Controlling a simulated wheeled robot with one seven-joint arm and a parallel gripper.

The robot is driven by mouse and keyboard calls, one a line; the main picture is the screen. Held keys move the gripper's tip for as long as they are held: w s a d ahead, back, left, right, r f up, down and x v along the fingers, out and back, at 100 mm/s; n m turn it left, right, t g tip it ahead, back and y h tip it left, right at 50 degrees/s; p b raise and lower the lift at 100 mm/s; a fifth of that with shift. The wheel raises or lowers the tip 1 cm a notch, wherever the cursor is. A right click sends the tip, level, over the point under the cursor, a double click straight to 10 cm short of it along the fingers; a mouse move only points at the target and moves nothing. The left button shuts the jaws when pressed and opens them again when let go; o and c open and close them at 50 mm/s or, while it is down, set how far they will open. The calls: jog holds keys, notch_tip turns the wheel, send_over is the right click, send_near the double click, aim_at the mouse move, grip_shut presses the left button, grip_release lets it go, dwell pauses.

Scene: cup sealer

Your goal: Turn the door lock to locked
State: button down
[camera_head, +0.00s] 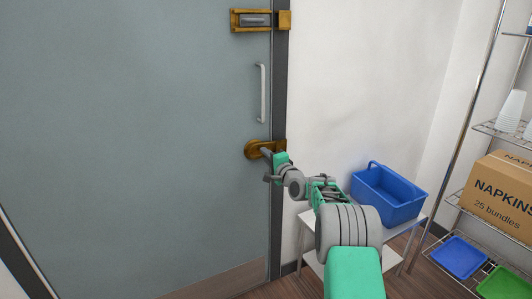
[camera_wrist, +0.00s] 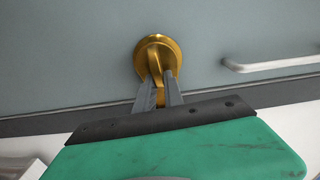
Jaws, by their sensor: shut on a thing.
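The door lock (camera_head: 254,149) is a brass plate with a thumb-turn, low on the right side of the grey-blue door (camera_head: 150,130), below the handle. In the wrist view the round brass lock (camera_wrist: 158,52) shows with its raised turn piece standing out from it. My gripper (camera_head: 270,151) reaches the lock from the right. In the wrist view its two grey fingers (camera_wrist: 160,88) are shut on the turn piece, one on each side. The finger tips partly cover the lower part of the turn piece. I cannot tell from these views whether the lock is locked.
A silver handle (camera_head: 262,93) stands out from the door above the lock, and a brass latch (camera_head: 252,20) sits higher up. Right of my arm, a blue basket (camera_head: 390,192) stands on a small table. A wire shelf at the far right holds a napkins box (camera_head: 497,195).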

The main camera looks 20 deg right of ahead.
jog(key=shift+m, duration=0.5)
jog(key=c, duration=1.4)
grip_release()
jog(key=shift+c, duration=0.2)
jog(key=s+d, duration=0.1)
jog(key=s, duration=0.6)
jog(key=shift+s+d+p, duration=0.2)
jog(key=shift+s+p, duration=0.15)
